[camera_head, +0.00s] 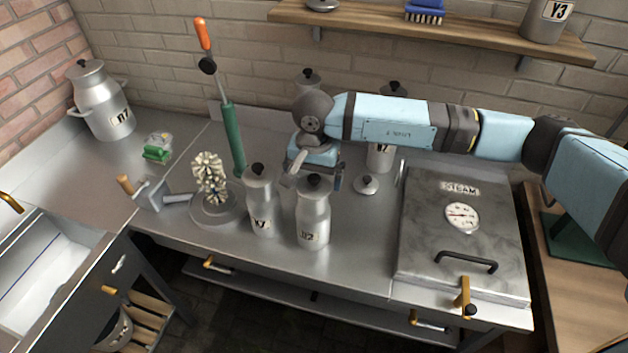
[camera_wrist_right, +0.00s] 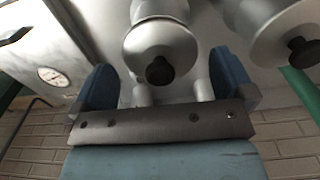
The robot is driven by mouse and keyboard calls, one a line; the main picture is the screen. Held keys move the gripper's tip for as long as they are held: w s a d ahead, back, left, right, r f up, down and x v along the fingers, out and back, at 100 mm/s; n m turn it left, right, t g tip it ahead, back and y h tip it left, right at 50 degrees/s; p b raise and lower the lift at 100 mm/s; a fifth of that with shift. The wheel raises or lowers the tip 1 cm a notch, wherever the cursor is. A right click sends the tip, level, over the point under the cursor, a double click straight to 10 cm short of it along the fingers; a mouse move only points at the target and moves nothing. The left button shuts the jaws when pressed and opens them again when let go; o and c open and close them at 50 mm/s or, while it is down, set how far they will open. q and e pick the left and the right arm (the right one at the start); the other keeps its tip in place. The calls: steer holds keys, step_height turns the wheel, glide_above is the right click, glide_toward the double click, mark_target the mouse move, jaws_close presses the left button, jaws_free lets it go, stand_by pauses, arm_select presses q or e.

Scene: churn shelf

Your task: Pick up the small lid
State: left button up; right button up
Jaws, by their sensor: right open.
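A small round grey lid (camera_head: 366,187) with a dark knob lies on the steel counter, left of the steam box and in front of a can at the back. My right gripper (camera_head: 314,176) is open and points down, left of this lid and apart from it, just behind the can marked B2 (camera_head: 313,222). In the right wrist view, a can top with a dark knob (camera_wrist_right: 160,70) shows between the open fingers (camera_wrist_right: 163,82), and nothing is held. I cannot pick out the small loose lid in that view. My left gripper is not in view.
A second can (camera_head: 262,212) stands left of B2, near a metal stand with a whisk-like head (camera_head: 210,175). The steam box (camera_head: 465,225) fills the right side. A wooden shelf (camera_head: 440,32) hangs above.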

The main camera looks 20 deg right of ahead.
steer(key=shift+f, duration=0.65)
steer(key=c, duration=0.8)
steer(key=shift+r, duration=0.15)
